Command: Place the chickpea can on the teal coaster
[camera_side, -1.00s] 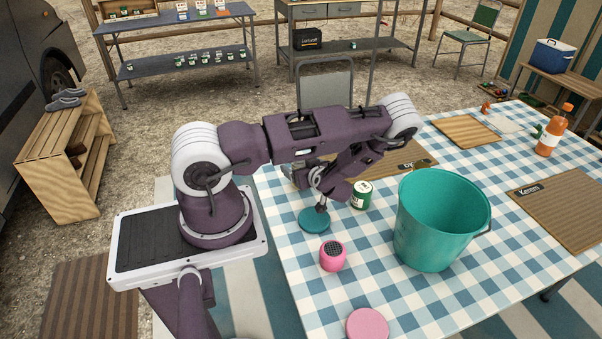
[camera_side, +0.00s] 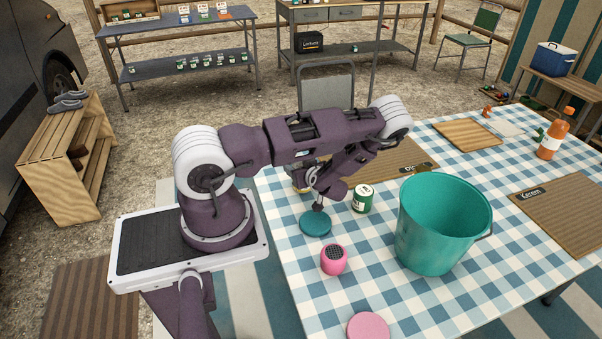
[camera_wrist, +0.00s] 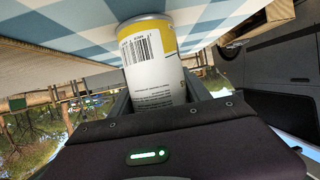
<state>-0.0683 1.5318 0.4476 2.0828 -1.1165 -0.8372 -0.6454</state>
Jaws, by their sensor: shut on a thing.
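A can with a yellow and white label and a barcode (camera_wrist: 152,62) is held between my gripper's fingers (camera_wrist: 158,92) in the wrist view. Its name is not readable there. In the side view my gripper (camera_side: 312,186) is mostly hidden by my own arm, and only a sliver of yellow shows at its left. The round teal coaster (camera_side: 315,223) lies on the checked cloth, just in front of and below my gripper, with nothing on it. A dark green can with a white label (camera_side: 362,199) stands upright to the right of the coaster.
A pink speaker (camera_side: 333,260) stands in front of the coaster. A large teal bucket (camera_side: 440,240) stands to the right, beyond the green can. A pink coaster (camera_side: 368,327) lies at the front edge. A brown mat (camera_side: 400,160) lies behind my arm.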

